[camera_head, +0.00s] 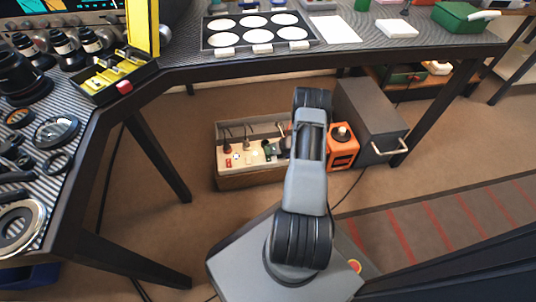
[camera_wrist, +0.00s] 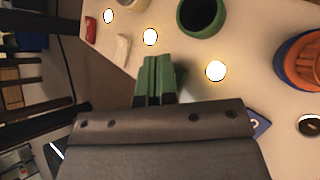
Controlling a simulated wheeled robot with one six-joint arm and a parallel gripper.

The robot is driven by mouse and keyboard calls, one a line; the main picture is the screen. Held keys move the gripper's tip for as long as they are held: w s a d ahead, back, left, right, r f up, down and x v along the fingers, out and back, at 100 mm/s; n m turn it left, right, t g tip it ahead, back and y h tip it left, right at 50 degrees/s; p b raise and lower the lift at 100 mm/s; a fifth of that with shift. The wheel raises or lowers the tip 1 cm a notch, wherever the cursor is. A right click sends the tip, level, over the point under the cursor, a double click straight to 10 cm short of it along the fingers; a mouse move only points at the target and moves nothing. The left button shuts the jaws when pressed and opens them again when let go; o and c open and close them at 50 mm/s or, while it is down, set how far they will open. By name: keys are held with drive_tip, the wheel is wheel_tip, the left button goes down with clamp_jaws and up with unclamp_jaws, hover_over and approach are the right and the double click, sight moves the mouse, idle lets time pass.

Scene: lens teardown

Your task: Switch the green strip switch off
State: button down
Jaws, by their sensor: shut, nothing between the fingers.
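A cream switch panel (camera_wrist: 245,45) lies in an open box (camera_head: 250,181) on the floor under the table. My gripper (camera_wrist: 154,62) shows in the wrist view as two green fingers pressed together, empty, close over the panel. A small dark green patch beside the fingers may be the green switch; the fingers mostly hide that spot, so I cannot tell its position or whether they touch it. A red switch (camera_wrist: 90,32) and a pale switch (camera_wrist: 123,50) are up and left. A blue switch (camera_wrist: 261,123) is partly behind the gripper body. A bright round light (camera_wrist: 215,70) is right of the fingers.
A dark green round plug (camera_wrist: 203,14) and an orange one (camera_wrist: 302,58) stand up from the panel. An orange box (camera_head: 342,150) and a grey cabinet (camera_head: 368,115) are right of the box. Table legs (camera_head: 157,155) frame the space; open floor lies left.

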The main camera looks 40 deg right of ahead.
drive_tip(key=shift+f, duration=0.3)
drive_tip(key=shift+r, duration=0.15)
idle(0.4)
drive_tip(key=shift+r+p, duration=0.5)
drive_tip(key=shift+r, duration=0.15)
drive_tip(key=shift+r, duration=0.1)
drive_tip(key=r+p, duration=0.2)
drive_tip(key=r, duration=0.1)
drive_tip(key=r+p, duration=0.2)
drive_tip(key=shift+s+a, duration=0.2)
drive_tip(key=shift+s, duration=0.15)
drive_tip(key=shift+f, duration=0.1)
